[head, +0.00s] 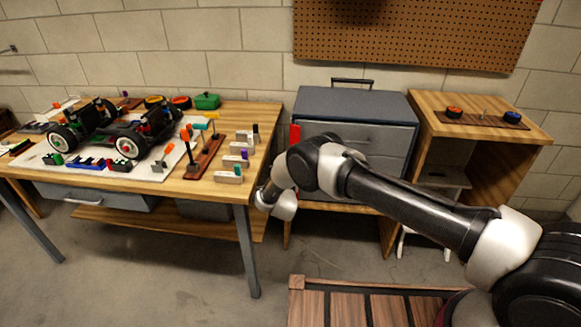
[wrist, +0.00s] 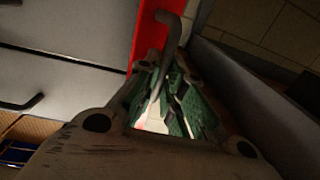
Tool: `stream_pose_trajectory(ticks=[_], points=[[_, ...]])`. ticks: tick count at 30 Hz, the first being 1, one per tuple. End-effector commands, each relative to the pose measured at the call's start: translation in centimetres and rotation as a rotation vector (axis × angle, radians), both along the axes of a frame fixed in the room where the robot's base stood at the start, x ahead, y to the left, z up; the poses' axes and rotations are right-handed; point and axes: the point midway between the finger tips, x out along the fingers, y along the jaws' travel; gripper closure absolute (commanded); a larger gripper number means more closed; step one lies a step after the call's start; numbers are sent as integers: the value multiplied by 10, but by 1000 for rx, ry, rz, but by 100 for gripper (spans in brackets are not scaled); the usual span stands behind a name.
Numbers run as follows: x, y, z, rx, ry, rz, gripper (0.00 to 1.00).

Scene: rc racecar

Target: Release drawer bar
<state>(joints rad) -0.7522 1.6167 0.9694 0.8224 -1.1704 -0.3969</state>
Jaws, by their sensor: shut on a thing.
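The drawer bar (head: 295,137) is a red upright strip at the left front edge of the grey drawer cabinet (head: 352,84). In the wrist view the red bar (wrist: 148,38) fills the top middle, with a grey bent handle (wrist: 168,32) on it. My gripper (wrist: 166,88), with green finger pads, is shut on that handle just below its bend. The handle's lower end is hidden between the pads. In the head view my arm covers the lower part of the bar, and my fingertips are hidden.
Grey drawer fronts with dark handles (wrist: 22,103) lie left of the bar in the wrist view. A wooden workbench (head: 262,115) with a car chassis (head: 130,130) and small parts stands left. A wooden shelf unit (head: 490,150) stands right. A slatted wooden surface (head: 345,305) lies in front.

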Motion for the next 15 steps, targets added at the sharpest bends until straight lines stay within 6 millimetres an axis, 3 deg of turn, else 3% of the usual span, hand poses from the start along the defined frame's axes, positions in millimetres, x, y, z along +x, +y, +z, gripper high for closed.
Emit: stream_pose_trajectory(ticks=[5, 6, 9, 15], points=[[0, 1, 1, 0, -1, 2, 100], [0, 1, 1, 0, -2, 2, 86], [0, 1, 1, 0, -1, 2, 69], [0, 0, 0, 0, -1, 2, 69]])
